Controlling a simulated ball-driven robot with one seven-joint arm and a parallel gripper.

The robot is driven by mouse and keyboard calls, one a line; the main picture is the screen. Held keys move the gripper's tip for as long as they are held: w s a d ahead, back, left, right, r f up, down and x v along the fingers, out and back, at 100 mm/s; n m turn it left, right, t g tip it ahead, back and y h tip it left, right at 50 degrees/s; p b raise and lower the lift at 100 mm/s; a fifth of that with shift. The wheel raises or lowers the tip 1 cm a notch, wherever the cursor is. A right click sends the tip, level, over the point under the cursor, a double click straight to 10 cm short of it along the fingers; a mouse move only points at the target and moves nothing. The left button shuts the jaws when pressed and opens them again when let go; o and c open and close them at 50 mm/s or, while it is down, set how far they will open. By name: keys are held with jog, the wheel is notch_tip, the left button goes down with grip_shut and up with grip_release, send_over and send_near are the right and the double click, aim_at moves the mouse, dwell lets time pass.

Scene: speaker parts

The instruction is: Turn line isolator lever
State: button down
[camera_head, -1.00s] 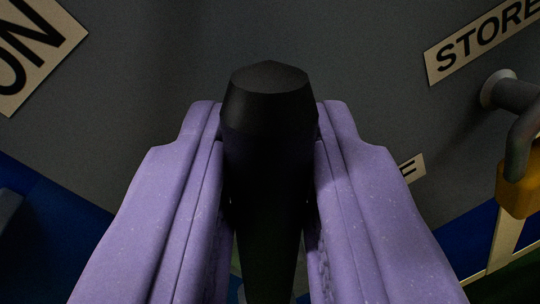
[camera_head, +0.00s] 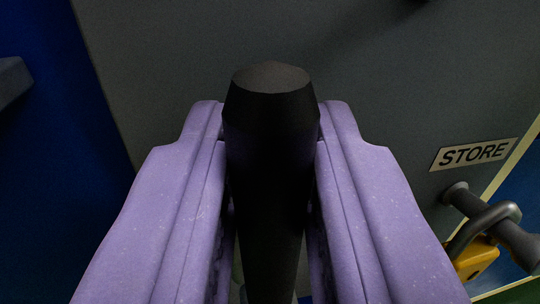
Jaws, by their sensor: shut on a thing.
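The black lever handle (camera_head: 268,135) stands in the middle of the view, its flat faceted end toward me. My gripper (camera_head: 270,150) has its two purple fingers closed on the handle, one on each side. The lever's far end and pivot are hidden behind the handle and the fingers. A grey panel (camera_head: 240,45) lies behind the handle.
At the right, a label reading STORE (camera_head: 473,154) is on the panel. Below it, a yellow padlock (camera_head: 477,258) with a grey shackle hangs on a dark peg (camera_head: 508,230). A dark blue surface (camera_head: 75,190) and a grey ledge (camera_head: 10,80) are at the left.

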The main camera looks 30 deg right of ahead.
jog(key=shift+a+f, duration=0.1)
jog(key=c, duration=1.1)
grip_release()
jog(key=p+v, duration=0.1)
jog(key=v, duration=0.6)
jog(key=shift+s+a+p, duration=0.2)
jog(key=shift+s+p, duration=0.1)
jog(key=shift+s, duration=0.05)
